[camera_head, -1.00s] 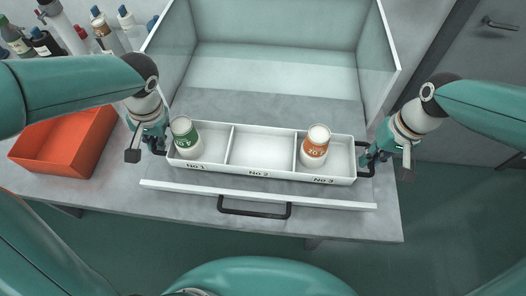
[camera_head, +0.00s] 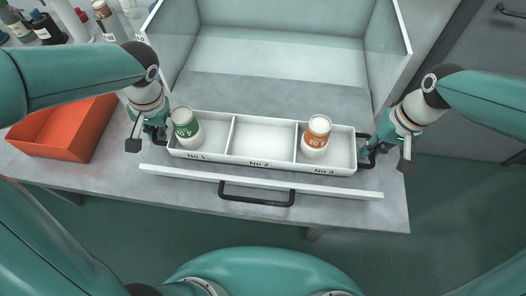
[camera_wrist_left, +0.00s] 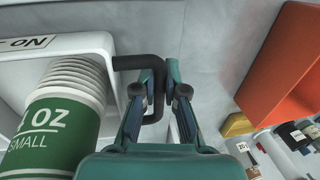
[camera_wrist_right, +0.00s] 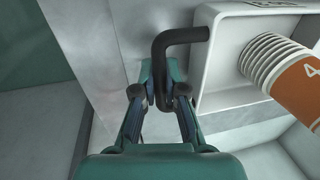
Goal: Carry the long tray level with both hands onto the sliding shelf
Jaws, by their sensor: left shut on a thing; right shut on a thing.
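The long white tray (camera_head: 262,140) has compartments marked No 1, No 2 and No 3. A green-banded cup stack (camera_head: 186,128) stands in No 1 and an orange-banded cup stack (camera_head: 316,137) in No 3; No 2 is empty. My left gripper (camera_head: 160,140) is shut on the tray's black left handle (camera_wrist_left: 140,62). My right gripper (camera_head: 367,152) is shut on its black right handle (camera_wrist_right: 182,36). The tray looks about level, over the sliding shelf just behind its white front rail (camera_head: 262,181). I cannot tell whether it touches the shelf.
A clear-walled case (camera_head: 280,50) stands open behind the tray. An orange-red bin (camera_head: 62,130) sits left of my left gripper, with several bottles (camera_head: 45,30) behind it. The shelf's black pull handle (camera_head: 257,194) sticks out in front.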

